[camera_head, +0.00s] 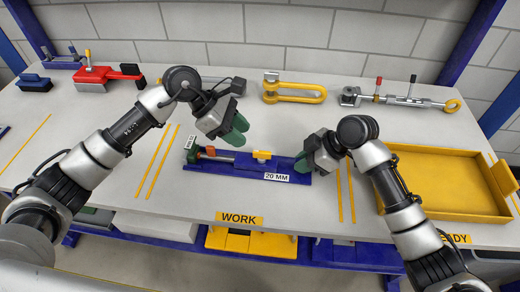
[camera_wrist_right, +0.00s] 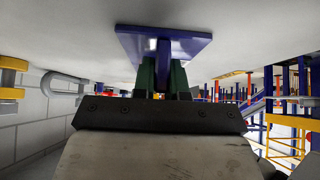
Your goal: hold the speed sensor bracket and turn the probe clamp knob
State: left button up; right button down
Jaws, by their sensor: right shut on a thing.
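The speed sensor bracket (camera_head: 235,168) is a long blue piece lying on the table's middle, with a "20 MM" label near its right end. A yellow knob (camera_head: 262,155), which looks like the probe clamp knob, sits on its middle. An orange-tipped rod lies along its left part. My right gripper (camera_head: 302,162) is shut on the bracket's right end; the right wrist view shows the blue bracket (camera_wrist_right: 160,46) at the green fingers. My left gripper (camera_head: 238,130) is open and empty, above and behind the bracket, up-left of the knob and apart from it.
A yellow tray (camera_head: 445,213) stands at the right. Along the back lie a yellow shackle (camera_head: 294,94), a turnbuckle-like tool (camera_head: 400,100), a red tool (camera_head: 95,78) and a blue brush (camera_head: 34,84). The table front by the "WORK" label is clear.

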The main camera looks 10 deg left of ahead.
aim_at(261, 152)
pick_arm(q)
jog(key=shift+w+f, duration=0.15)
jog(key=shift+f, duration=0.05)
jog(key=shift+d+f, duration=0.1)
jog(key=shift+f, duration=0.15)
jog(key=x, duration=0.8)
jog(key=shift+f, duration=0.1)
grip_shut()
